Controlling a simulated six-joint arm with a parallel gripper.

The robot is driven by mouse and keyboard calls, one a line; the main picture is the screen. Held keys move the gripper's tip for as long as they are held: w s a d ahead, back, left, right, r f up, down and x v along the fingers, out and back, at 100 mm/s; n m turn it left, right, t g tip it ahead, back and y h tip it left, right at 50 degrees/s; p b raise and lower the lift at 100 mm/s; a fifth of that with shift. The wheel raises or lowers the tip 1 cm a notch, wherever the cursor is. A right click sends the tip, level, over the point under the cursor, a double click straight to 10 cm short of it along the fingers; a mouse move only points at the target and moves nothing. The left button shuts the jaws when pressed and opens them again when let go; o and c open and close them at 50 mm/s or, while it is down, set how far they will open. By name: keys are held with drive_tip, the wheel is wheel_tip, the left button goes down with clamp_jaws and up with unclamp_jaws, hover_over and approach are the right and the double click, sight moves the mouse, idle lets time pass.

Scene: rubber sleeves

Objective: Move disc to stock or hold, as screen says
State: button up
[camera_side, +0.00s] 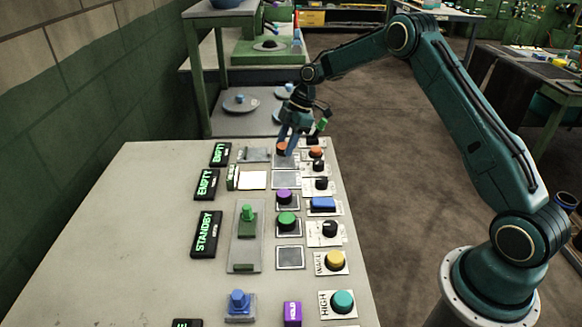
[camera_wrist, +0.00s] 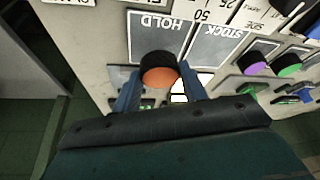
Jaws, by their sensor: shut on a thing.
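My gripper (camera_side: 287,143) is at the far end of the panel, pointing down, shut on an orange-topped disc (camera_side: 281,148). In the wrist view the disc (camera_wrist: 158,72) shows its orange face and black rim between the two blue fingers. It overlaps the lower edge of the grey HOLD square (camera_wrist: 150,35); I cannot tell whether it touches the panel. The grey STOCK square (camera_wrist: 215,45) lies beside it and looks bare; it also shows in the side view (camera_side: 286,180). Small screens read EMPTY (camera_side: 220,154), EMPTY (camera_side: 207,184) and STANDBY (camera_side: 206,234) in green.
A purple knob (camera_side: 284,196) and a green knob (camera_side: 286,220) stand on nearby squares. Several other buttons and dials line the right edge, among them a blue button (camera_side: 323,204) and a yellow one (camera_side: 335,259). A green lever (camera_side: 247,220) stands upright. The table's left side is clear.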

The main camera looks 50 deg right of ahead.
drive_tip(key=shift+f, duration=1.3)
drive_tip(key=shift+f, duration=0.15)
drive_tip(key=o, duration=1)
drive_tip(key=shift+v, duration=6.15)
